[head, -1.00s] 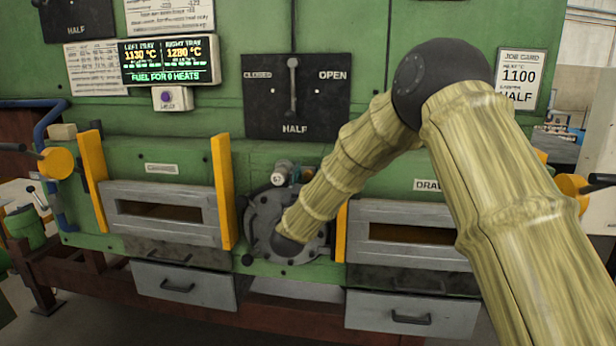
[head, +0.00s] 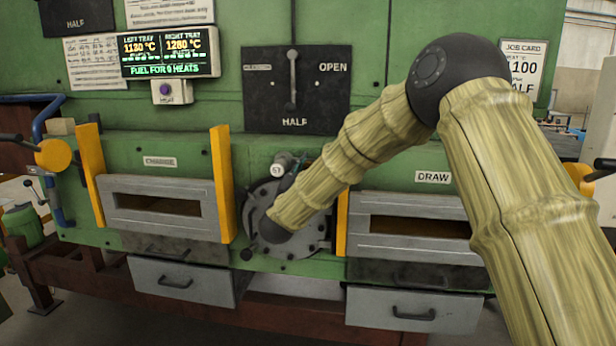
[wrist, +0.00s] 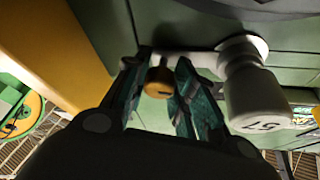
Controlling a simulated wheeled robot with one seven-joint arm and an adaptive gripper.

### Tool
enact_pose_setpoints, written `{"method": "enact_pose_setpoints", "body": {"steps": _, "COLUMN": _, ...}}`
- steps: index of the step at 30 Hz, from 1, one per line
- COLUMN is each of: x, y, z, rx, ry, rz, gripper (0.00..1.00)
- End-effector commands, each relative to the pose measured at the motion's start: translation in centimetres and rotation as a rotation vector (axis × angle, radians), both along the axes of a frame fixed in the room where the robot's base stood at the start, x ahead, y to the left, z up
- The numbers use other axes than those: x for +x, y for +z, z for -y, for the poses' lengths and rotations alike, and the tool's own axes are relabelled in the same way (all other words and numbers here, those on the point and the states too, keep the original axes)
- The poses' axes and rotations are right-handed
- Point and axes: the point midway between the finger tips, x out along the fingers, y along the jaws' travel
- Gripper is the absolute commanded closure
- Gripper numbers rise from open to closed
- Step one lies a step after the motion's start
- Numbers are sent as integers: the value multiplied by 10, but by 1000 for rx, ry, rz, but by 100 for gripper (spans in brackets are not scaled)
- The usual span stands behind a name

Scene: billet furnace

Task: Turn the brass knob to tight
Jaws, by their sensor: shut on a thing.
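The brass knob (wrist: 158,82) shows in the wrist view as a small yellow-brown piece at the end of a pale arm. My gripper (wrist: 160,88) has its two teal fingers on either side of the knob and is shut on it. The pale valve body marked 57 (wrist: 256,95) stands just right of the fingers. Its top also shows in the head view (head: 278,168), above the round grey flange (head: 258,205). In the head view my forearm hides the knob and my gripper.
The charge tray (head: 160,190) is left of the flange and the draw tray (head: 415,208) right, with yellow guards (head: 221,185) beside them. A black plate (head: 265,95) with a lever is above. Drawers (head: 185,280) sit below. A yellow surface (wrist: 80,50) lies close left in the wrist view.

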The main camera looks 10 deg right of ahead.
Motion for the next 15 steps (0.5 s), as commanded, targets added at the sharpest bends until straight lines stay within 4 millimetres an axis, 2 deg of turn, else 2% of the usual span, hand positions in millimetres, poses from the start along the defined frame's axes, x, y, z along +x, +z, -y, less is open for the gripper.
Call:
{"method": "enact_pose_setpoints", "body": {"steps": 1, "x": 0, "y": -6, "z": 1, "rx": 44, "ry": -2, "rz": 14, "gripper": 98}}
{"method": "enact_pose_setpoints", "body": {"steps": 15, "x": 0, "y": -6, "z": 0, "rx": 470, "ry": -1, "rz": 151, "gripper": 98}}
